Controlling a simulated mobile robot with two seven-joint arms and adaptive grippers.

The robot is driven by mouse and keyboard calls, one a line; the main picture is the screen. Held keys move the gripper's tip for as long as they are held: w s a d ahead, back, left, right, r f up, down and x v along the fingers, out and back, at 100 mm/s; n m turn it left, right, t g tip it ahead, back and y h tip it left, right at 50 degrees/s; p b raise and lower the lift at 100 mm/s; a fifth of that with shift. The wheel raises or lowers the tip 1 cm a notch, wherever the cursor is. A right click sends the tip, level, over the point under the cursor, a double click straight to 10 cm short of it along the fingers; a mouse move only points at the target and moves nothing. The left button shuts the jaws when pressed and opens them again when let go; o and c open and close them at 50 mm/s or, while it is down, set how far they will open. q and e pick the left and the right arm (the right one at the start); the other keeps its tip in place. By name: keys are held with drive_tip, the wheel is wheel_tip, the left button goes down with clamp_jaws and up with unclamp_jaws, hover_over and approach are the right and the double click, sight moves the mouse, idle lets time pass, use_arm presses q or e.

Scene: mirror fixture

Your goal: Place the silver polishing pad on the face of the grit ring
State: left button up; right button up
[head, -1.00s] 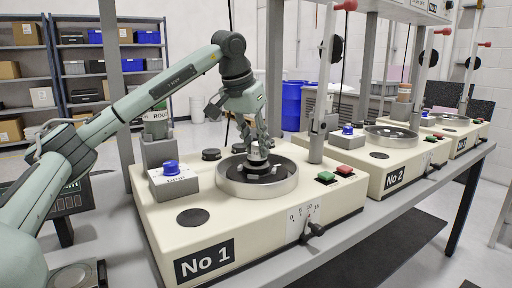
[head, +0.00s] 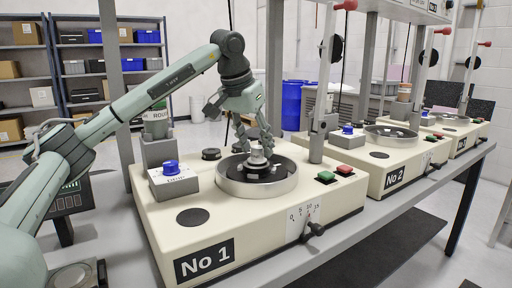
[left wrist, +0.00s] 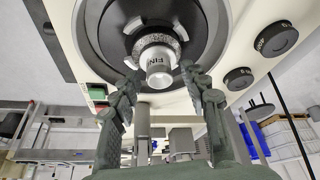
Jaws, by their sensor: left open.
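The silver polishing pad (head: 257,161) stands upright on the dark face inside the wide metal ring (head: 231,185) of machine No 1, which I take as the grit ring. In the left wrist view the pad's silver knob (left wrist: 159,77) carries partly readable lettering, with a grey speckled band around its base. The dark face (left wrist: 112,38) surrounds it. My left gripper (head: 256,148) is open above the pad. In the left wrist view its fingers (left wrist: 160,82) stand apart on either side of the knob, with gaps. My right gripper is out of view.
A grey block with a blue knob (head: 171,168) stands left of the ring. Green and red buttons (head: 335,174) and an upright post (head: 320,110) are right of it. Machine No 2 (head: 395,178) stands further right. A cream top with a black disc (head: 193,216) lies in front.

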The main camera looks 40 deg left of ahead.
use_arm(q)
drive_tip(key=v, duration=1.1)
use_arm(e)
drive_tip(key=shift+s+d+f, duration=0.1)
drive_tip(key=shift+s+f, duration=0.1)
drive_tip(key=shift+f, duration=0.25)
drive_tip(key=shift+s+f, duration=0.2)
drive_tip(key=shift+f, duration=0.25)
use_arm(q)
drive_tip(key=shift+r, duration=0.15)
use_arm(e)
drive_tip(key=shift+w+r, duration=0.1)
